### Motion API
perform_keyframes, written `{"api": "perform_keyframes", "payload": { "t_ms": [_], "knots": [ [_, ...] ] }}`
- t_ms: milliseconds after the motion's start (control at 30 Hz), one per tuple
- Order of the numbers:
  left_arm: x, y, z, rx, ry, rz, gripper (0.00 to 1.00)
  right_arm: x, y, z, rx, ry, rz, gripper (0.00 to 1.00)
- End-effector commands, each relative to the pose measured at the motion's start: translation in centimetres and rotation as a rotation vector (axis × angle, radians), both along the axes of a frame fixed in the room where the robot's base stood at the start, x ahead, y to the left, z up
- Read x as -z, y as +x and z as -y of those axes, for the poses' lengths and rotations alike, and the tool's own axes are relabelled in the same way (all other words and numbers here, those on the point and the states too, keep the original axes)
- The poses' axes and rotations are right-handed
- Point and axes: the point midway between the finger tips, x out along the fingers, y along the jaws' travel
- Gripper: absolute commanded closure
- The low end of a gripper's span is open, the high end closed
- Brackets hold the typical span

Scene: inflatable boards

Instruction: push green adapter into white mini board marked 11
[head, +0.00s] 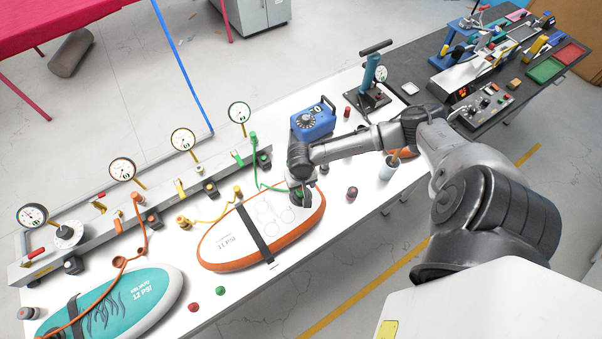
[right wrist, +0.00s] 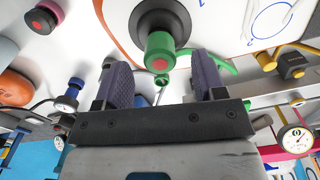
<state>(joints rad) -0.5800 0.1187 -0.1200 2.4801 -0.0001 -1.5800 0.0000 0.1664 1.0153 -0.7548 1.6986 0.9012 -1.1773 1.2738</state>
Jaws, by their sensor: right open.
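The white mini board (head: 228,226) has an orange edge, a black strap and the marking "11 PSI". It lies on the white table in the head view. My right gripper (head: 300,194) is low over the board's right end. In the right wrist view the green adapter (right wrist: 160,52) stands at a round black valve (right wrist: 178,18) on the board. How deep it sits I cannot tell. My open right gripper (right wrist: 162,70) has a finger on either side near the adapter, with gaps visible. In the head view the gripper mostly hides the adapter. My left gripper is out of view.
A green hose (head: 255,168) runs from the gauge rail (head: 100,232) to the adapter. A blue box (head: 313,122) and a teal pump (head: 370,77) stand behind. A teal board (head: 130,302) lies left. Small red (head: 194,307) and green (head: 220,291) caps lie in front.

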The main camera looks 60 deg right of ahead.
Motion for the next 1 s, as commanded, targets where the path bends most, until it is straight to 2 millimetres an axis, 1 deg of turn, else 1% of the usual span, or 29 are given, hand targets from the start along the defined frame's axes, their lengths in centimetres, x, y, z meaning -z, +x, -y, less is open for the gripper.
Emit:
{"api": "perform_keyframes", "payload": {
  "t_ms": [33,200,400,500,700,1000],
  "knots": [
    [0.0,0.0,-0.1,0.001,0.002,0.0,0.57,-1.2,0.0,0.0,-0.004,-0.001,0.003,0.36],
    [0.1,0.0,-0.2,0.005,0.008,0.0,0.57,-4.5,0.0,0.0,-0.003,-0.002,0.002,0.36],
    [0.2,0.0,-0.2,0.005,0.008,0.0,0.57,-7.4,0.0,0.1,-0.001,-0.002,0.001,0.36],
    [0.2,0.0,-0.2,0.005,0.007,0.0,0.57,-8.4,0.0,0.0,-0.001,-0.001,0.001,0.36],
    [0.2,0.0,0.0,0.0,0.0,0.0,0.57,-9.4,-0.1,0.0,-0.001,-0.001,-0.001,0.36],
    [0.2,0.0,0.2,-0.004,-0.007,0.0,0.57,-9.5,0.0,0.0,0.0,-0.001,-0.001,0.36]
  ]
}}
